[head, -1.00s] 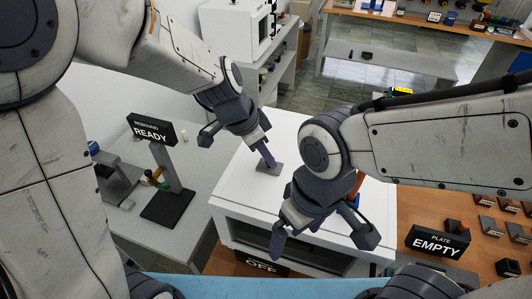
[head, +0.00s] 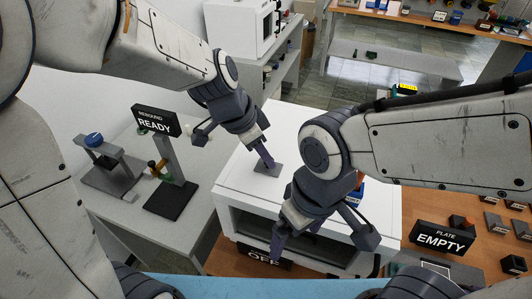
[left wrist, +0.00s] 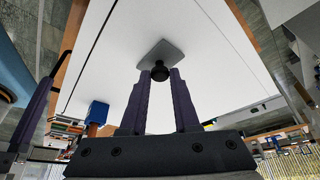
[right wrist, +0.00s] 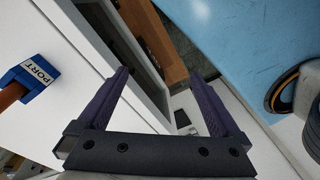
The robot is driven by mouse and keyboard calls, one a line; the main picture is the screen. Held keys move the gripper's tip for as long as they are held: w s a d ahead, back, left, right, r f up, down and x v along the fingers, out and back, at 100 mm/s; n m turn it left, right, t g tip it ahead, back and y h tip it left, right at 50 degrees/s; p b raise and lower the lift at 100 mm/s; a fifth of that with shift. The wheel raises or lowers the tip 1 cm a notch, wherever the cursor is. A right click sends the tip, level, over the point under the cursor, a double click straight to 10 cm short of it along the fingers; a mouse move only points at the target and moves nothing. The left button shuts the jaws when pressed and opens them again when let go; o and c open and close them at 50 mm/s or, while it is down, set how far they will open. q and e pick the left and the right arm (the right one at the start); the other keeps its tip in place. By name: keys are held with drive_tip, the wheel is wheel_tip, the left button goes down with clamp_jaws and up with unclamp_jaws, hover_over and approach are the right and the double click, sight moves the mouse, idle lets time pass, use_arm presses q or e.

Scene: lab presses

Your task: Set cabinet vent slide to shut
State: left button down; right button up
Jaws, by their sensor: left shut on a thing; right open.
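The vent slide is a grey plate (head: 262,171) with a black knob (left wrist: 160,72), on the white top of the cabinet (head: 232,184). The plate also shows in the left wrist view (left wrist: 165,53). My left gripper (head: 268,163) reaches down to it, its fingers shut on the knob from both sides. Any shut or open marking is not readable. My right gripper (head: 322,246) is open and empty, at the cabinet's dark front opening. In the right wrist view its fingers (right wrist: 160,75) have nothing between them.
A blue PORT block (right wrist: 30,78) sits on the cabinet top near my right gripper. An OFF sign (head: 265,259) is low at the cabinet's front. A READY sign (head: 155,121) stands left, an EMPTY sign (head: 440,238) right. The cabinet top around the slide is mostly clear.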

use_arm(q)
drive_tip(key=shift+s+a, duration=0.3)
drive_tip(key=shift+s, duration=0.25)
drive_tip(key=shift+s+d+b, duration=0.1)
drive_tip(key=shift+s+b, duration=0.05)
drive_tip(key=shift+b, duration=0.15)
drive_tip(key=shift+s, duration=0.15)
use_arm(e)
drive_tip(key=shift+s+d+f, duration=0.3)
drive_tip(key=shift+s+f, duration=0.15)
drive_tip(key=shift+f, duration=0.2)
use_arm(q)
drive_tip(key=c, duration=0.8)
unclamp_jaws()
drive_tip(key=shift+c, duration=0.2)
drive_tip(key=shift+o, duration=0.9)
drive_tip(key=shift+s, duration=0.1)
drive_tip(key=shift+r, duration=0.2)
drive_tip(key=b+v, duration=0.1)
drive_tip(key=v, duration=0.9)
drive_tip(key=shift+b, duration=0.35)
use_arm(e)
drive_tip(key=shift+f, duration=0.9)
